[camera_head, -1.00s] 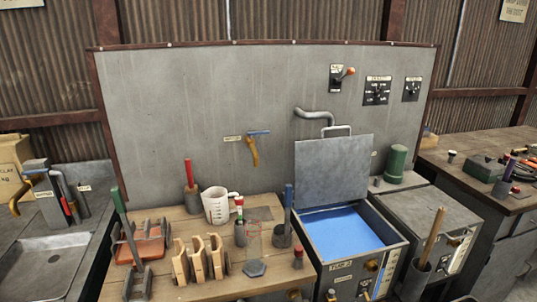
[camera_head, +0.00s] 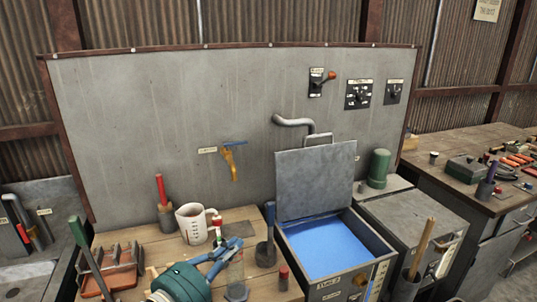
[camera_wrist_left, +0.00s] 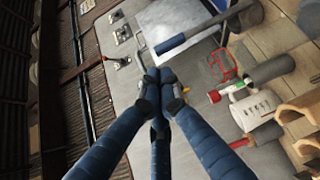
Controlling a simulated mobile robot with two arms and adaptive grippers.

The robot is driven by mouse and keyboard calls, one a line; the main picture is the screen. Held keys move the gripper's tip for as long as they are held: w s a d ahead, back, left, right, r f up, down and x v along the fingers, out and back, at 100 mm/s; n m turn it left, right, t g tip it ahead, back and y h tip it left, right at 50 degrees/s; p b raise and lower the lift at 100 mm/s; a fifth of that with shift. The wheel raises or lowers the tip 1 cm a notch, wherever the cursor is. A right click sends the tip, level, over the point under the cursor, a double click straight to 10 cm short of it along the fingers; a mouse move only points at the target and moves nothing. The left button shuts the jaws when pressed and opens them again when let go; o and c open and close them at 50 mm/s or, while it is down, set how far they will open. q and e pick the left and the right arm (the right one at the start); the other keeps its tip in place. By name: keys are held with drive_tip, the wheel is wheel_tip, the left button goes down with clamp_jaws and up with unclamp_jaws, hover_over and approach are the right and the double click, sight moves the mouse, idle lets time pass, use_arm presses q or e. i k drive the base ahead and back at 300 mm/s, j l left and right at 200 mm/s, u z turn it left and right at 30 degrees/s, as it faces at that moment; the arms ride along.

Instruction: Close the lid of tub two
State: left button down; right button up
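Tub two (camera_head: 342,283) stands right of the wooden bench, with blue liquid inside. Its grey lid (camera_head: 315,182) is open, standing up at the tub's back edge, with a handle (camera_head: 318,139) at its top. My left gripper (camera_head: 234,244) is over the bench, left of the tub and apart from the lid. In the left wrist view its blue fingers (camera_wrist_left: 163,78) come together, with nothing seen between them. A pale panel there, probably the lid (camera_wrist_left: 172,20), lies beyond the fingertips. My right gripper is not in view.
A blue-handled tool in a holder (camera_head: 267,251) stands between my left gripper and the tub. A white measuring jug (camera_head: 193,226) and a red-handled tool (camera_head: 161,190) are behind. A wooden-handled tool (camera_head: 421,248) stands at the tub's right. A bent pipe (camera_head: 290,122) projects above the lid.

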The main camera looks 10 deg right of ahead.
sight(311, 181)
drive_tip(key=i+l, duration=0.2)
drive_tip(key=i, duration=0.35)
drive_tip(key=i+l, duration=0.25)
drive_tip(key=i, duration=0.3)
